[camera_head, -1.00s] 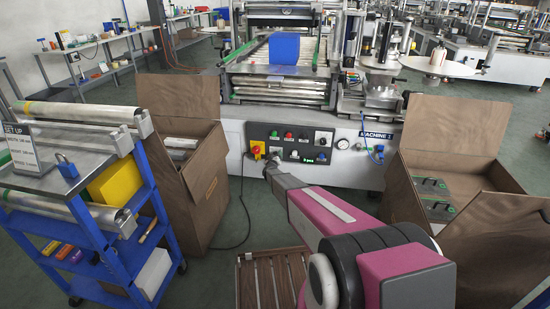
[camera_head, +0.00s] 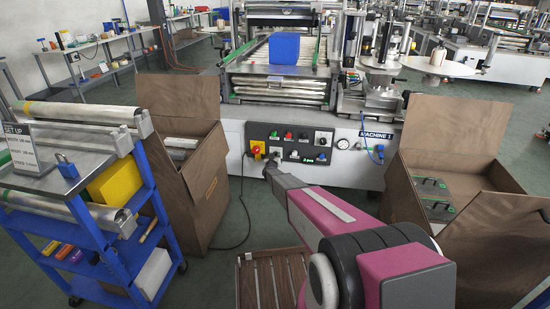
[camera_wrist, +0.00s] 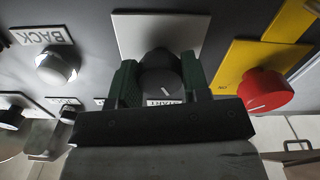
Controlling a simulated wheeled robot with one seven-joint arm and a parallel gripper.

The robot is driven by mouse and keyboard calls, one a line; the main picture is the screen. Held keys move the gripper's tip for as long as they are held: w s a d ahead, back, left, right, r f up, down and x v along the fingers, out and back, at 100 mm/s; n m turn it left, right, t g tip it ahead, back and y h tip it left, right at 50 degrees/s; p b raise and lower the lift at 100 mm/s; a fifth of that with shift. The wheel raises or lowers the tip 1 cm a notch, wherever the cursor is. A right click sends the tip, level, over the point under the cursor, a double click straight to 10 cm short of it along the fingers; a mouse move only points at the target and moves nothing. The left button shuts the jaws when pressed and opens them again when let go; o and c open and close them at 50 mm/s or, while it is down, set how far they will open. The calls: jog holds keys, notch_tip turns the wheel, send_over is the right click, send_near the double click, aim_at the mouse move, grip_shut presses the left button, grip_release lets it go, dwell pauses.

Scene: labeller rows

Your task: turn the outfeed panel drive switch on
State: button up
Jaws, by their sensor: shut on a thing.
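In the wrist view my gripper (camera_wrist: 160,88) has its two green-padded fingers closed on the sides of a black rotary knob (camera_wrist: 163,68). The knob has a white pointer line and sits in front of a white plate (camera_wrist: 188,32). I cannot read a name that marks this knob as the outfeed drive switch. In the head view the control panel (camera_head: 316,133) is on the front of the machine, and my arm reaches its lower left part. The fingers and knob are hidden there.
A red knob on a yellow plate (camera_wrist: 265,90) is close to the right in the wrist view. A silver button (camera_wrist: 57,69) under a BACK label is to the left. Open brown boxes (camera_head: 205,185) (camera_head: 450,135) flank the machine. A blue cart (camera_head: 110,265) stands left.

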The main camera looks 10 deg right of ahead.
jog(key=m, duration=1.1)
jog(key=shift+m, duration=1.6)
jog(key=o, duration=0.9)
jog(key=shift+o, duration=0.2)
jog(key=shift+s, duration=0.15)
jog(key=v, duration=1)
jog(key=shift+s, duration=0.3)
jog(key=shift+a+r, duration=0.1)
